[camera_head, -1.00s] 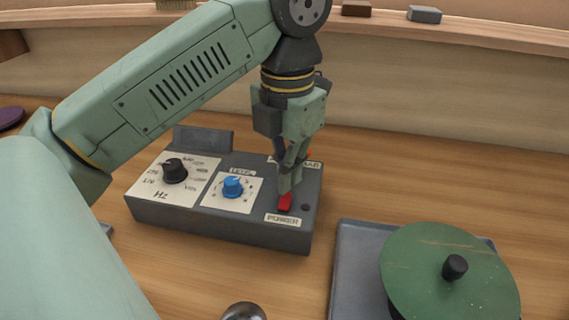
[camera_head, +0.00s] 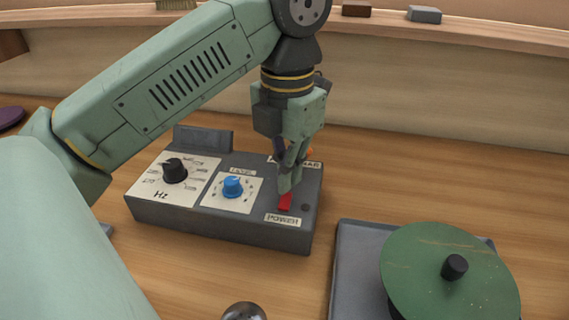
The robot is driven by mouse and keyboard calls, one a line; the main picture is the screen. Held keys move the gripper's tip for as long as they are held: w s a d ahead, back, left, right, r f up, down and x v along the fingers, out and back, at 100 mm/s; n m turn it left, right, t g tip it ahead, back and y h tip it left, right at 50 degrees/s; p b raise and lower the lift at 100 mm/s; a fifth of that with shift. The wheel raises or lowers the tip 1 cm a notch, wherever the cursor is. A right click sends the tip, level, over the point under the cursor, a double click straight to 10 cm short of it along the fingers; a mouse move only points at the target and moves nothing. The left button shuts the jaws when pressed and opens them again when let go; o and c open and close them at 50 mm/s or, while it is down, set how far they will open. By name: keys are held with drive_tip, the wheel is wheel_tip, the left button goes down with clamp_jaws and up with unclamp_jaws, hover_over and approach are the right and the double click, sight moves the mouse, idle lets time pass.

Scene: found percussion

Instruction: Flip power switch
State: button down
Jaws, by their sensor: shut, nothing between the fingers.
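A dark grey control box (camera_head: 170,217) stands on the wooden table. A red power switch (camera_head: 286,201) is on its right part, just above a pale label that reads POWER (camera_head: 283,219). My gripper (camera_head: 289,188) points down at the switch with its fingers shut and empty. The fingertips are at the far edge of the switch and hide part of it; I cannot tell for sure whether they touch. The box also has a blue level knob (camera_head: 233,187) and a black Hz knob (camera_head: 175,171) to the left of the switch.
A green round disc with a black knob (camera_head: 447,272) sits over a grey tray (camera_head: 347,262) at the lower right. A rounded metal object (camera_head: 243,311) shows at the bottom edge. A shelf with small blocks (camera_head: 424,14) runs along the back.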

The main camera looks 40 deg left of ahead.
sight(287, 194)
drive_tip(key=shift+f+b, duration=1)
drive_tip(key=shift+f, duration=0.2)
idle(0.4)
drive_tip(key=shift+r, duration=0.1)
drive_tip(key=shift+r+p, duration=2.45)
drive_tip(key=shift+r, duration=1)
